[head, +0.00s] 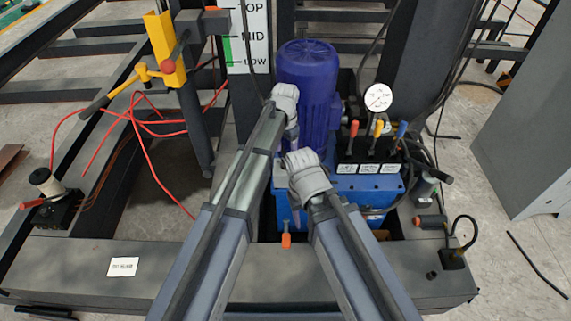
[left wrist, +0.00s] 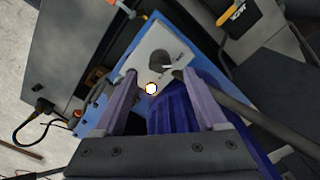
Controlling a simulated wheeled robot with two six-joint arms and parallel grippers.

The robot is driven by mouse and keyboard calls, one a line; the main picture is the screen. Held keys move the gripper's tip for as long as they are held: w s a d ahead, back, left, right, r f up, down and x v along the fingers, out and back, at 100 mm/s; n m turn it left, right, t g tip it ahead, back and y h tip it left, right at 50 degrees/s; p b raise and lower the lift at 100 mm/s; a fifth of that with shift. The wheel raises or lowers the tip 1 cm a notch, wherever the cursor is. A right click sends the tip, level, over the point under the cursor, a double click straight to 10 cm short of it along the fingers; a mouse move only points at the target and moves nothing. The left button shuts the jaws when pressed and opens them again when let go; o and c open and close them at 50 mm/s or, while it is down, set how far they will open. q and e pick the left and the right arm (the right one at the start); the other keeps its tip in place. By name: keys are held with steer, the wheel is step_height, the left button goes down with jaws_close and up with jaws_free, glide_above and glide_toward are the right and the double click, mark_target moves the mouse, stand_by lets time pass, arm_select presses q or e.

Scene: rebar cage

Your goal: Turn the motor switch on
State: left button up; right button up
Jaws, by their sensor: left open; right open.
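In the left wrist view a white plate (left wrist: 150,45) with a dark round knob (left wrist: 159,60) and small lettering sits on the blue power unit; this looks like the motor switch. A small round white lamp with an orange rim (left wrist: 151,89) shows below the knob. My left gripper (left wrist: 154,75) is open, its fingers on either side of the plate's lower part, with nothing between them that I can see held. Contact cannot be told. In the head view my arms hide the switch. My right gripper (head: 307,174) is in front of the blue unit, open, its fingertips mostly hidden.
The blue motor (head: 308,75) stands behind my grippers. A gauge (head: 378,97) and levers with red, yellow and blue tops (head: 377,129) are to the right. A yellow bracket (head: 164,48) and red cables are at left. A grey cabinet (head: 525,125) stands far right.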

mark_target(285, 160)
arm_select(q)
step_height(285, 160, down, 5)
steer(key=b, duration=0.4)
jaws_close()
stand_by(0.4)
